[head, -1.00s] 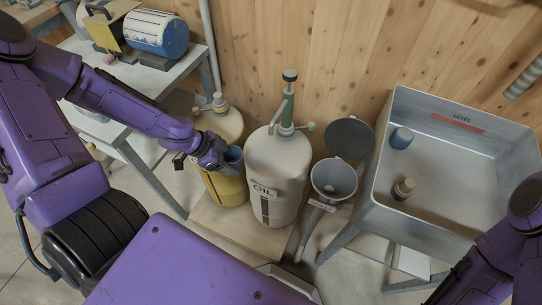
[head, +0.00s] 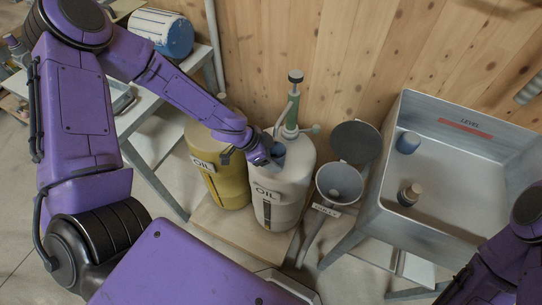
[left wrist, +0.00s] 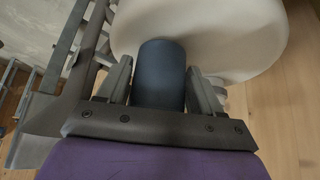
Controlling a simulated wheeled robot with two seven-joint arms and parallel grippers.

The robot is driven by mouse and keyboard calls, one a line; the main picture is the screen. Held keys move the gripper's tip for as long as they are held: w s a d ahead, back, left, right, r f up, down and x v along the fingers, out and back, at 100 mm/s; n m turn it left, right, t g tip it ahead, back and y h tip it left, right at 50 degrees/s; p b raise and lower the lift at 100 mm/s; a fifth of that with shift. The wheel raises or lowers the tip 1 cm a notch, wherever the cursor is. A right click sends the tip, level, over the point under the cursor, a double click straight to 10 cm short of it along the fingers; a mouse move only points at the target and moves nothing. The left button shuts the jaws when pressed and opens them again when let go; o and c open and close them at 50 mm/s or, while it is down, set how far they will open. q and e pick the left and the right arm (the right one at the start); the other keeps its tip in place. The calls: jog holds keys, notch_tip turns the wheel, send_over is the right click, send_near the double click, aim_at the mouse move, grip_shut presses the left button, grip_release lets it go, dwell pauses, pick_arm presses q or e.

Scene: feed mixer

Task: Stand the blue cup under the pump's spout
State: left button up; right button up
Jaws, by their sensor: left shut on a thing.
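My left gripper (head: 266,154) is shut on the blue cup (head: 279,155), in front of the white oil drum's upper part. In the left wrist view the dark blue cup (left wrist: 159,75) sits between the two fingers, with the white drum (left wrist: 215,35) right behind it. I cannot tell whether cup and drum touch. The pump (head: 291,115) stands on top of the white drum (head: 282,185), with a green body, a black top knob and a thin grey tube down its left side. The tube's lower end is near the cup, partly hidden by my gripper. My right gripper is out of view.
A yellow oil drum (head: 222,187) stands close on the left, on the same wooden board (head: 260,246).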

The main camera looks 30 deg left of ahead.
pick_arm(q)
jog(key=shift+f+b, duration=0.3)
jog(key=o, duration=1)
jog(key=shift+r, duration=0.2)
jog(key=p+v, duration=0.5)
jog(key=v, duration=0.7)
jog(key=s+a+f+n+g+y, duration=0.1)
jog(key=s+a+f+n+y, duration=0.3)
jog(key=f, duration=0.3)
jog(key=s+a+f+n+g+y, duration=0.1)
jog(key=s+a+f+n+y, duration=0.15)
jog(key=s+f+n, duration=0.4)
jog(key=s+d+f+n, duration=0.1)
jog(key=s+n, duration=0.1)
jog(key=s+d+f+n+y, duration=0.1)
jog(key=s+f+n, duration=0.1)
jog(key=s, duration=0.1)
jog(key=s+d+f+n+t+y, duration=0.1)
jog(key=s+f+n, duration=0.1)
jog(key=s, duration=0.1)
jog(key=shift+s+d+f, duration=0.1)
jog(key=shift+s+d, duration=0.1)
